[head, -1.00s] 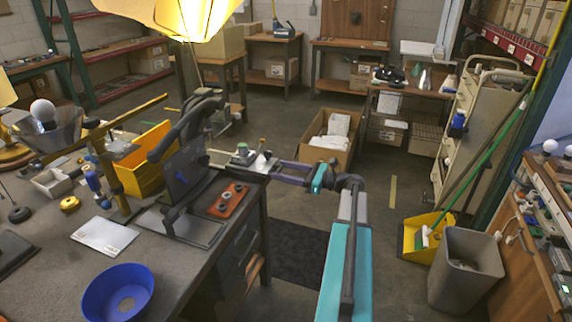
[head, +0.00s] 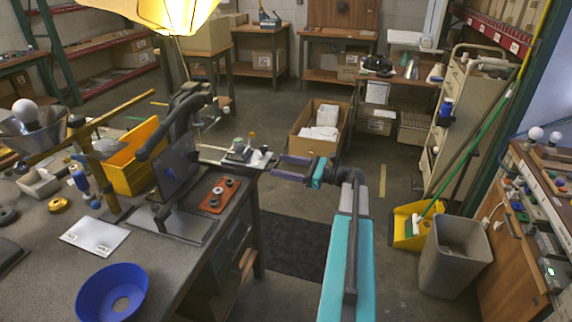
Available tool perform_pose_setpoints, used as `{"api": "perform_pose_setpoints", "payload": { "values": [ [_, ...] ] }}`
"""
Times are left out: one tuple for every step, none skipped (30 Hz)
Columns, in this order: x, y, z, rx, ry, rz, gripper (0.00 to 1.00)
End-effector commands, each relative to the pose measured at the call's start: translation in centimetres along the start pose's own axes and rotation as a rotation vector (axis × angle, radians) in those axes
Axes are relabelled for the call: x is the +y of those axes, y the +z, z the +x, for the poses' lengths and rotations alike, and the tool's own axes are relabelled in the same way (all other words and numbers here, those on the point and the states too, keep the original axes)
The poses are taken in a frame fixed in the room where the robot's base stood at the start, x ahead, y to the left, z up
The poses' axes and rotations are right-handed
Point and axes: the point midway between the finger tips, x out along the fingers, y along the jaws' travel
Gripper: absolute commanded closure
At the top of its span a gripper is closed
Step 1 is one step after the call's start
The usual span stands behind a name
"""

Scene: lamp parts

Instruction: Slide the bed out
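A dark press-like machine (head: 176,168) stands on the workbench, with a curved black handle arm and an upright dark plate. A flat grey base plate (head: 178,226) lies under it; I take this as the bed, but cannot be sure. My gripper (head: 279,166) is at the end of my teal arm, off the bench's right corner, right of the machine. Its two purple fingers point left, with a gap between them and nothing seen in it. The fingers appear apart from the machine and its plate.
An orange plate with dark knobs (head: 219,194) lies beside the machine. A small metal fixture (head: 240,153) sits at the bench corner near my fingers. A blue bowl (head: 112,293) and yellow bin (head: 130,172) are on the bench. A cardboard box (head: 303,120) and grey wastebasket (head: 452,258) stand on the floor.

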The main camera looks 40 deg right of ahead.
Motion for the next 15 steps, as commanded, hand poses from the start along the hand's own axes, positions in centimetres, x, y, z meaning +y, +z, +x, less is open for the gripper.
{"api": "perform_pose_setpoints", "payload": {
  "values": [
    [0.1, 0.0, 0.1, -0.001, 0.002, 0.000, 0.36],
    [0.1, 0.0, 0.2, -0.001, 0.003, 0.000, 0.36],
    [0.1, 0.1, 0.2, -0.001, 0.003, 0.000, 0.36],
    [0.1, 0.1, 0.2, -0.001, 0.003, 0.000, 0.36],
    [0.1, 0.1, 0.2, -0.001, 0.003, 0.000, 0.36],
    [0.1, 0.1, 0.1, -0.001, 0.003, 0.000, 0.36],
    [0.1, 0.1, 0.0, -0.002, 0.003, 0.000, 0.36],
    [0.1, 0.1, -0.1, -0.002, 0.003, 0.000, 0.36],
    [0.1, 0.1, -0.3, -0.002, 0.003, 0.000, 0.36],
    [0.1, 0.1, -0.4, -0.002, 0.004, 0.000, 0.36],
    [0.1, 0.1, -0.6, -0.002, 0.005, 0.000, 0.36],
    [0.1, 0.1, -0.9, -0.002, 0.004, 0.000, 0.36],
    [0.1, 0.0, -1.2, -0.001, 0.004, 0.000, 0.36],
    [0.1, 0.0, -1.5, -0.001, 0.004, 0.000, 0.36],
    [0.1, 0.0, -2.0, -0.001, 0.003, 0.000, 0.36]
  ]
}}
